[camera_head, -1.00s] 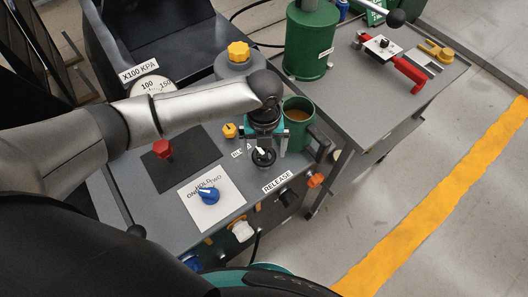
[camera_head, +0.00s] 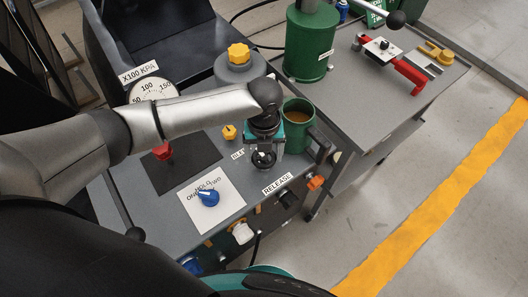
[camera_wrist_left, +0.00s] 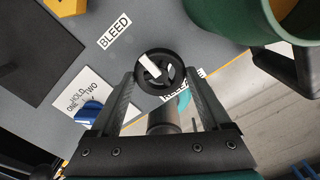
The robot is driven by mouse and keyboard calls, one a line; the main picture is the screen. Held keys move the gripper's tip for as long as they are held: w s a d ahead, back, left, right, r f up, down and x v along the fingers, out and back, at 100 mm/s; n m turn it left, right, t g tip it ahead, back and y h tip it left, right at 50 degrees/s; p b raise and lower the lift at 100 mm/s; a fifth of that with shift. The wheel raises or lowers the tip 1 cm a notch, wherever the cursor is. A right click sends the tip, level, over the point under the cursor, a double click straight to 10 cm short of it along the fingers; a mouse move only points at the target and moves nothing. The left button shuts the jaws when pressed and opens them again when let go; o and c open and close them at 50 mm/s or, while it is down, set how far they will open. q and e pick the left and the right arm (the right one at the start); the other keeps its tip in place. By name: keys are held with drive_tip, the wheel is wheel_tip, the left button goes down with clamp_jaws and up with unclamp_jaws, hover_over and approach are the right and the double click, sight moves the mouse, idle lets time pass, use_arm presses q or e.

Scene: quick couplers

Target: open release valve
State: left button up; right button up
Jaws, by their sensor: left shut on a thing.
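The release valve appears as a round black knob (camera_wrist_left: 155,70) with a white pointer bar, in the left wrist view. My left gripper (camera_wrist_left: 160,78) has one finger on each side of this knob and is shut on it. The white pointer slants toward the upper left there. In the head view, the knob (camera_head: 264,160) shows just below my left gripper (camera_head: 264,152), which points down at the panel. A white RELEASE label (camera_head: 277,184) lies near the panel's front edge; in the wrist view it is mostly hidden. My right gripper is not in view.
A green mug (camera_head: 298,112) stands close to the right of my left gripper. A blue selector knob (camera_head: 208,197) sits on a white plate. A yellow knob (camera_head: 229,131), a red knob (camera_head: 162,152) and a pressure gauge (camera_head: 150,90) are nearby.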

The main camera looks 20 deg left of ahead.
use_arm(q)
drive_tip(key=shift+c, duration=1)
